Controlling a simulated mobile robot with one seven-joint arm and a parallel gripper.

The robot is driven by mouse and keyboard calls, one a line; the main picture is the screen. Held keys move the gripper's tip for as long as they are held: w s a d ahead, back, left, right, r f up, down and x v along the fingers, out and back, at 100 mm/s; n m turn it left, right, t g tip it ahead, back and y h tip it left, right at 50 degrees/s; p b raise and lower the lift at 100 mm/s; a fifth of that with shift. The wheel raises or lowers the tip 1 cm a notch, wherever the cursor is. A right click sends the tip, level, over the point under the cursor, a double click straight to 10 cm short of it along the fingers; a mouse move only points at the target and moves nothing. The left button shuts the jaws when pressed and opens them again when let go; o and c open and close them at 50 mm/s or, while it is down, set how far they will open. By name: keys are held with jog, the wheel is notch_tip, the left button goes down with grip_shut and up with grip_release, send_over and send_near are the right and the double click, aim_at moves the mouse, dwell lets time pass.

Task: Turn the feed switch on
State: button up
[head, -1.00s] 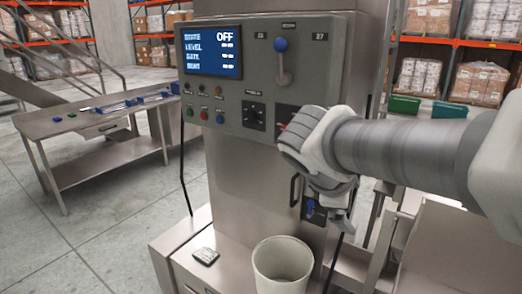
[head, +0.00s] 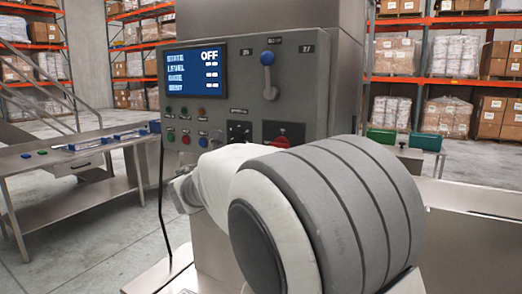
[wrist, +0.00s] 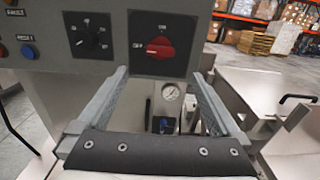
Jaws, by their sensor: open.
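The control panel of the weigher carries a red rotary switch (wrist: 159,48) on a dark plate, with a mark reading OFF at its left and another mark above. Its handle lies roughly level, toward OFF. It also shows in the head view (head: 283,140), partly behind my arm. I cannot read a label naming it as the feed switch. The screen (head: 196,67) reads OFF on its top line. My gripper (wrist: 160,73) is open and empty in the wrist view, its fingers spread below and to either side of the red switch. In the head view my arm hides the fingers.
A black selector dial (wrist: 92,37) sits left of the red switch. A blue-knobbed lever (head: 267,66) is above, and several small buttons (head: 185,139) are at the left. A gauge (wrist: 171,92) and a blue part (wrist: 163,125) lie below. A steel table (head: 70,165) stands left.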

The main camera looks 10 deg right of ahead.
aim_at(280, 146)
jog(key=x, duration=1.2)
jog(key=c, duration=1.3)
